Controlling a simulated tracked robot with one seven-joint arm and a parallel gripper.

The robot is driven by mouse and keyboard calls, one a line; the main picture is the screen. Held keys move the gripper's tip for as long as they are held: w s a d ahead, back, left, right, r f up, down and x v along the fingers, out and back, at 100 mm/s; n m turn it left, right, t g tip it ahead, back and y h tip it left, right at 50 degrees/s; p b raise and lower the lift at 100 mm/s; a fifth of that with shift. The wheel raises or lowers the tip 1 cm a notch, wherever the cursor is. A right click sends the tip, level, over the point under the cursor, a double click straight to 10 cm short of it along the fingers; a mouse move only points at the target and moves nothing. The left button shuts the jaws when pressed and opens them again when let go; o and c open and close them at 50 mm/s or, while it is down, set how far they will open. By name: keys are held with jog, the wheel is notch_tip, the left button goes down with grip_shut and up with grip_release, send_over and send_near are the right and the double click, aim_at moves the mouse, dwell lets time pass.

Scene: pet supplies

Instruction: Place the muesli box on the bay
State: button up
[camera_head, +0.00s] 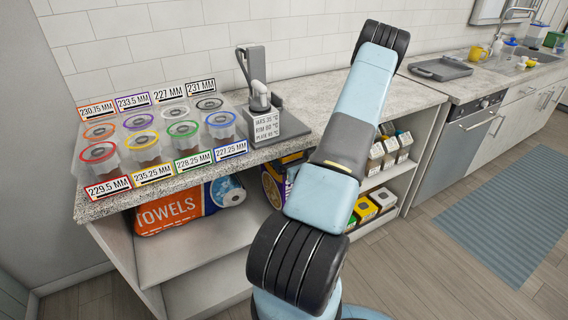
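I cannot identify the muesli box for certain. No place is marked as the bay; a mostly bare lower shelf (175,258) shows at the left. My arm rises across the middle of the view, over the counter. My gripper does not show.
The stone counter (325,92) carries several lidded jars with size labels (143,146) and a grey device with a sign (262,110). An orange towels pack (180,208) fills part of the left shelf. A dishwasher (450,150) and blue mat (500,225) lie right.

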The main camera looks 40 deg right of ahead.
jog(key=shift+w+d+f, duration=0.1)
jog(key=shift+w+f, duration=0.15)
jog(key=shift+f, duration=0.35)
jog(key=shift+w+d+f, duration=0.1)
jog(key=shift+w+f, duration=0.2)
jog(key=shift+f, duration=0.25)
jog(key=shift+w+d+f, duration=0.1)
jog(key=shift+w+f, duration=0.15)
jog(key=shift+f, duration=0.35)
jog(key=o, duration=1.7)
jog(key=shift+a, duration=0.1)
jog(key=shift+c, duration=0.2)
jog(key=shift+s, duration=0.1)
jog(key=v, duration=1.1)
jog(key=shift+s, duration=0.4)
jog(key=shift+a, duration=0.15)
